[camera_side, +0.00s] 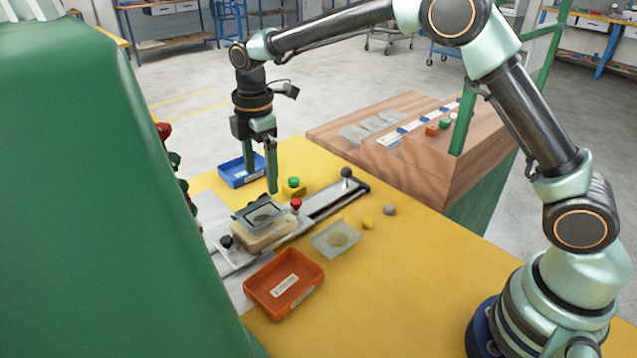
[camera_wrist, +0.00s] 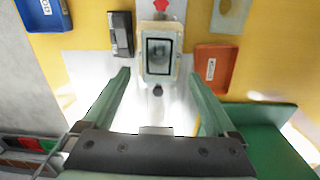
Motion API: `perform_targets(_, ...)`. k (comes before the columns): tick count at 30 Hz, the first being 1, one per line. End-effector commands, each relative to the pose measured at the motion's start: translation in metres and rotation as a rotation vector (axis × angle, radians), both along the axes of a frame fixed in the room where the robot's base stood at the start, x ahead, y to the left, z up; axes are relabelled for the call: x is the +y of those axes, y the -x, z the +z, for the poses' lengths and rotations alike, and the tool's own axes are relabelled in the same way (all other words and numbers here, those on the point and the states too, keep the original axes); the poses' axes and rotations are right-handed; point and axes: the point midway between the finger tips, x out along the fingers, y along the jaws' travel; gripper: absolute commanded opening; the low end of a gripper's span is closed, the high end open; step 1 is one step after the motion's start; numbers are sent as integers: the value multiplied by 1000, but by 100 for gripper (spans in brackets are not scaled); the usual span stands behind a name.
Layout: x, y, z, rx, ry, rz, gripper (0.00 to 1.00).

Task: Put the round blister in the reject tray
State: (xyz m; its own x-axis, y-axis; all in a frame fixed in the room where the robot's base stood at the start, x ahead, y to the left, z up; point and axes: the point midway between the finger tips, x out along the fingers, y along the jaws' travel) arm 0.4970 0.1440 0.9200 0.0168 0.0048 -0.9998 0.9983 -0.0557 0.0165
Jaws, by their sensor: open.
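A clear blister with a round hollow (camera_side: 337,239) lies flat on the yellow table, right of the orange tray. It also shows at the top edge of the wrist view (camera_wrist: 230,16), partly cut off. The orange tray (camera_side: 283,284), which looks like the reject tray, is empty; its label is too small to read. It also shows in the wrist view (camera_wrist: 212,70). My gripper (camera_side: 261,180) is open and empty, above the far side of the work near the blue tray. In the wrist view its fingers (camera_wrist: 157,75) are spread apart, pointing toward the weld fixture.
The weld fixture (camera_side: 262,216), with a dark frame on a beige block, sits on a metal slide with knobs (camera_side: 345,174). A blue tray (camera_side: 240,170) stands behind. The green machine (camera_side: 110,200) blocks the left. Small yellow and grey pieces lie beyond the blister. The right tabletop is clear.

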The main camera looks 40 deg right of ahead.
Motion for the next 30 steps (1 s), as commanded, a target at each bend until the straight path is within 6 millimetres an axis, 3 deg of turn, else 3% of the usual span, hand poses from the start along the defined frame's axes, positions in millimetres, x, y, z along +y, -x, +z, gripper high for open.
perform_targets(10,7,-3,-26,20,7,59,92)
perform_targets(21,6,-3,-69,19,6,57,92)
perform_targets(30,6,-3,-82,17,5,56,92)
